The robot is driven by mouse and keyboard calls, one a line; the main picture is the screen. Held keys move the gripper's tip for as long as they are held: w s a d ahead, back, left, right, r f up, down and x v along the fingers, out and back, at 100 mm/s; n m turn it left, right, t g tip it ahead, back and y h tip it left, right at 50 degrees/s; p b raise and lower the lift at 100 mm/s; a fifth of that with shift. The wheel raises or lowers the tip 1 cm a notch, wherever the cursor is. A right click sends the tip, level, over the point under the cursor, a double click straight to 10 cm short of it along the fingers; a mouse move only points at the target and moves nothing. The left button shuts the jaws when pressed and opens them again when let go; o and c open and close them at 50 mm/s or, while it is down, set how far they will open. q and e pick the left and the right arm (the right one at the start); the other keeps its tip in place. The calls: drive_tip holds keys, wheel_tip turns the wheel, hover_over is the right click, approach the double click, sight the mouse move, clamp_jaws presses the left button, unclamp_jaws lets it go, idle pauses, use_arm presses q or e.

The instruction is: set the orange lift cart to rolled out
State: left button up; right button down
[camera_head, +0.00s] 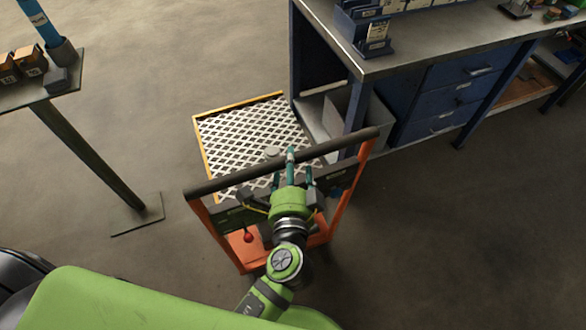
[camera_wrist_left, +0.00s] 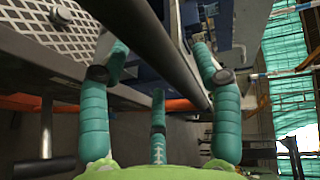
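The orange lift cart (camera_head: 337,210) stands on the floor in the middle of the head view. It has an orange frame, a dark handle bar (camera_head: 235,179) across its near end, and a white lattice platform (camera_head: 235,132). The bar also crosses the left wrist view (camera_wrist_left: 150,35) diagonally. My left gripper (camera_head: 291,168) is at the middle of the bar. Its teal fingers (camera_wrist_left: 158,80) are spread apart on both sides of the bar, with visible gaps; contact is unclear. A red knob (camera_head: 248,237) is low on the cart. My right gripper is out of view.
A metal workbench (camera_head: 420,45) with blue drawers stands at the right, close beside the cart's platform. A small stand (camera_head: 95,155) with boxes on top is at the left. Bare floor lies left and right of the cart.

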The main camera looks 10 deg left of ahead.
use_arm(q)
drive_tip(key=v, duration=1.2)
drive_tip(key=shift+s+d, duration=0.2)
drive_tip(key=shift+s, duration=0.1)
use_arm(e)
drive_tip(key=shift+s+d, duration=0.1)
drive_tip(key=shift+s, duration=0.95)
use_arm(q)
drive_tip(key=shift+r, duration=0.1)
